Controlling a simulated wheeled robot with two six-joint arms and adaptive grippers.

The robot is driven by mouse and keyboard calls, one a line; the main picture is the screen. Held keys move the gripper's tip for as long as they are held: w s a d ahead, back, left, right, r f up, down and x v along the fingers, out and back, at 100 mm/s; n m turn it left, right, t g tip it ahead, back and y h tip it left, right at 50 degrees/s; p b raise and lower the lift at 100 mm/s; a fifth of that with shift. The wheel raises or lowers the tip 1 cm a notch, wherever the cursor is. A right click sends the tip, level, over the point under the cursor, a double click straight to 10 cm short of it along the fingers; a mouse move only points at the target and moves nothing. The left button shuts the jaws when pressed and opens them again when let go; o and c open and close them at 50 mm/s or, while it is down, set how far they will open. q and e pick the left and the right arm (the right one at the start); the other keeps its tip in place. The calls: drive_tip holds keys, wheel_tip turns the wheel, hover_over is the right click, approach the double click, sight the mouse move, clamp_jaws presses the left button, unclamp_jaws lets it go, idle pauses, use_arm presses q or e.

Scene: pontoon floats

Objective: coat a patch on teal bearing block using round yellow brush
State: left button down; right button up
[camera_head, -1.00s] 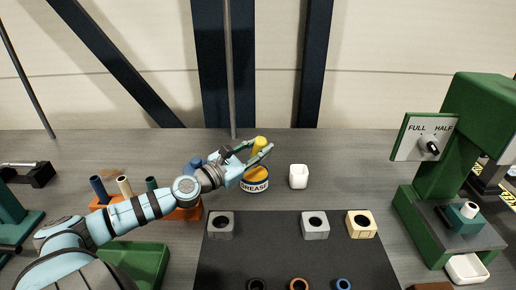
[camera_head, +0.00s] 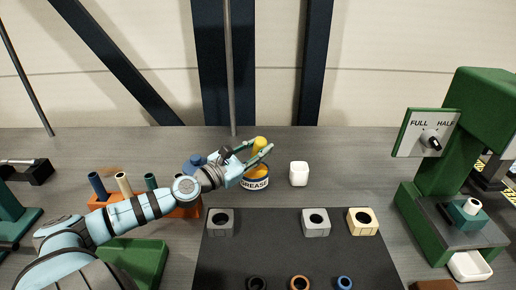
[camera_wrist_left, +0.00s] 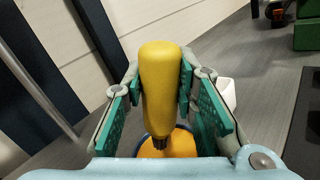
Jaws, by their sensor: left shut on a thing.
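My left gripper (camera_head: 258,152) is shut on the yellow brush (camera_head: 259,144), right over the grease tin (camera_head: 256,183). In the left wrist view the yellow brush handle (camera_wrist_left: 161,85) stands upright between the green finger pads, its lower end at the orange grease in the tin (camera_wrist_left: 183,144). The bristles are hidden. The teal bearing block (camera_head: 468,213) sits on the green press at the right, with a pale bushing on top. My right gripper is not in view.
A white cup (camera_head: 299,174) stands right of the tin. A dark mat (camera_head: 285,250) holds grey and cream blocks and several rings. An orange rack (camera_head: 184,210) with coloured handles is behind my left arm. The green press (camera_head: 425,220) has a FULL/HALF switch panel.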

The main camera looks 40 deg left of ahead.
sight(258, 138)
use_arm(q)
drive_tip(key=shift+f+b, duration=0.45)
drive_tip(key=shift+f, duration=0.15)
idle(1.1)
wheel_tip(258, 138, up, 7)
drive_tip(key=p, duration=0.7)
drive_tip(key=shift+r, duration=0.15)
drive_tip(key=shift+f, duration=0.2)
